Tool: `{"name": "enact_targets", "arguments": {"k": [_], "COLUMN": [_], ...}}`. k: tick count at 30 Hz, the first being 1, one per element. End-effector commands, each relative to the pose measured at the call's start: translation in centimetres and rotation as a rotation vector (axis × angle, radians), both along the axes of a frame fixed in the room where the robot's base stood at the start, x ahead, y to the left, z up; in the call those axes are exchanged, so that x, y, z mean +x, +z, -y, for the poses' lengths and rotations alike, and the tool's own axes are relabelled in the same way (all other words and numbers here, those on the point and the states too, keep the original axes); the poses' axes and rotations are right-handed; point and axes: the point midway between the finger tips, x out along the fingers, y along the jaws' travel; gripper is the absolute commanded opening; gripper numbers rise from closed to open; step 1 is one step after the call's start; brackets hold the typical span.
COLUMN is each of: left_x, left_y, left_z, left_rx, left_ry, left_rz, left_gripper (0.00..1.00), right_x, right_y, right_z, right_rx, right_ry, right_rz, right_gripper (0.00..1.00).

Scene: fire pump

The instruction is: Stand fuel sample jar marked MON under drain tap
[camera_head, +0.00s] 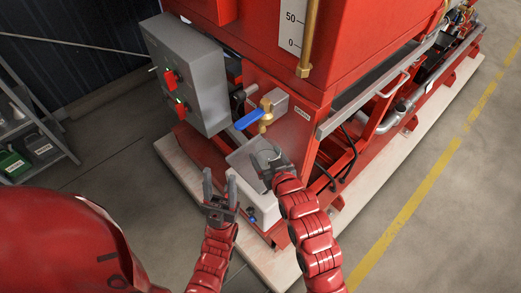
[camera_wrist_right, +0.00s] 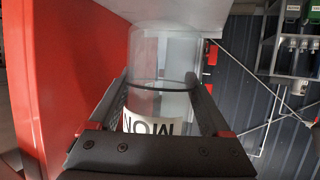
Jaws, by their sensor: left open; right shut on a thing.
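The clear fuel sample jar (camera_head: 264,157) is in my right gripper (camera_head: 271,171), just below the drain tap. In the right wrist view the jar (camera_wrist_right: 165,60) sits between the fingers of my right gripper (camera_wrist_right: 165,100), and its white label (camera_wrist_right: 150,125) shows MON upside down. The brass drain tap (camera_head: 266,112) with a blue lever (camera_head: 249,119) projects from the red tank. Whether the jar's base touches anything is hidden by the gripper. My left gripper (camera_head: 220,203) is open and empty, left of the white container.
A grey control box (camera_head: 188,75) with red switches is at upper left. A brass sight gauge (camera_head: 308,40) is above right. Shelves (camera_head: 30,140) stand far left. Open floor lies right.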

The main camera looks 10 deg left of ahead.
Motion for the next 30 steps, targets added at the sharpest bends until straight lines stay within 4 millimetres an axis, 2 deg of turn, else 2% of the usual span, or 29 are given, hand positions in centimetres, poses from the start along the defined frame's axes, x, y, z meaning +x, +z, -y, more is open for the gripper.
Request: {"name": "enact_targets", "arguments": {"k": [1, 3, 9, 14, 21, 24, 30], "left_x": [0.0, 0.0, 0.0, 0.0, 0.0, 0.0, 0.0], "left_y": [0.8, 1.2, 1.5, 1.9, 3.7, 3.6, 3.4], "left_z": [0.0, 0.0, 0.0, 0.0, 0.0, 0.0, 0.0], "left_rx": [0.0, 0.0, 0.0, 0.0, 0.0, 0.0, 0.0], "left_ry": [0.0, 0.0, 0.0, 0.0, 0.0, 0.0, 0.0], "left_rz": [0.0, 0.0, 0.0, -0.001, -0.001, -0.001, -0.001], "left_gripper": [0.5, 0.5, 0.5, 0.5, 0.5, 0.5, 0.5], "right_x": [1.0, 2.2, 3.8, 4.4, 4.3, 4.3, 4.3], "right_y": [0.5, 0.5, 0.1, 0.2, -2.9, -3.5, -3.6], "right_z": [-0.7, -1.5, -2.5, -3.0, -2.9, -2.9, -2.9], "right_rx": [0.0, 0.001, 0.0, 0.001, -0.001, 0.0, 0.001], "right_ry": [0.001, 0.001, -0.001, -0.001, 0.0, 0.0, -0.001], "right_rz": [0.0, 0.001, 0.0, 0.002, -0.001, -0.001, 0.001], "right_gripper": [0.17, 0.17, 0.17, 0.17, 0.17, 0.17, 0.17]}}
